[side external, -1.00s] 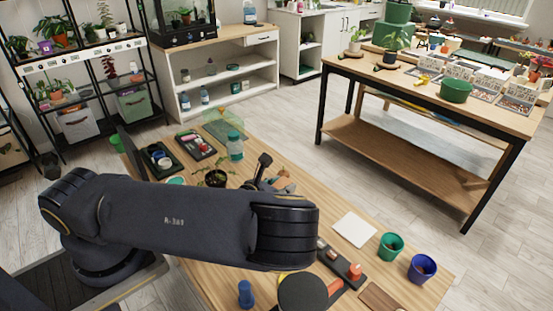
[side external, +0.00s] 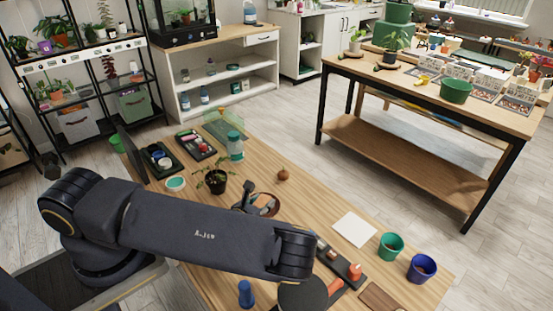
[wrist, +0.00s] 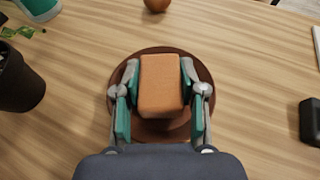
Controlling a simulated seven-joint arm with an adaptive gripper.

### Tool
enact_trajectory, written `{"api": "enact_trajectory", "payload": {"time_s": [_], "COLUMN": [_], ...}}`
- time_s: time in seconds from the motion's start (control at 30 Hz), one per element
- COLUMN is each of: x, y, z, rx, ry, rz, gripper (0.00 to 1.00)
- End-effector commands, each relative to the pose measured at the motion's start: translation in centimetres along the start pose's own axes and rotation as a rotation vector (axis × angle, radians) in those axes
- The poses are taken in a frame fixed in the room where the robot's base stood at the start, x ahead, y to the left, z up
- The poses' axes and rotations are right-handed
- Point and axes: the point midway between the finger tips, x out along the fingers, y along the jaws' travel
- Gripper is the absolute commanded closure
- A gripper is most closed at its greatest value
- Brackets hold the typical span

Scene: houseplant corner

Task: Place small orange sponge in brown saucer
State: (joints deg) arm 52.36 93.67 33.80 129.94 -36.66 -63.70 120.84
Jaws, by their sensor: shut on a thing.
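The small orange sponge (wrist: 160,86) is a block held between the two fingers of my gripper (wrist: 160,76) in the wrist view. The fingers press on its left and right sides. The round brown saucer (wrist: 160,131) shows around and behind the sponge, which covers its middle. The sponge is lined up over the saucer; I cannot tell whether it touches it. In the side external view my gripper (side external: 247,203) is at the saucer (side external: 276,210), and my arm and gripper hide part of it.
A potted seedling (side external: 217,182) stands left of the saucer, and a small brown round object (side external: 283,174) lies behind it. A teal-capped bottle (side external: 236,147) stands farther back. A white square (side external: 354,229) lies to the right, near green (side external: 391,246) and blue (side external: 422,268) pots.

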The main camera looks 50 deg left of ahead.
Motion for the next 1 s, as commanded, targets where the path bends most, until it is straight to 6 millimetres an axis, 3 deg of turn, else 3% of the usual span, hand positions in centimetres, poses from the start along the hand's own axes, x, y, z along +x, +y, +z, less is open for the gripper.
{"api": "enact_trajectory", "payload": {"time_s": [0.13,0.17,0.27,0.57,0.83,1.0], "x": [0.1,0.1,0.1,0.0,-3.2,-4.0], "y": [0.0,0.0,0.0,0.0,-0.1,0.0], "z": [-0.2,-0.3,-0.2,0.0,0.0,0.0], "rx": [0.001,0.0,-0.001,-0.001,0.002,0.001], "ry": [0.0,0.0,0.0,0.0,0.0,-0.001], "rz": [-0.001,-0.001,0.0,0.0,-0.001,-0.001], "gripper": [0.83,0.58,0.49,0.49,0.49,0.49]}}
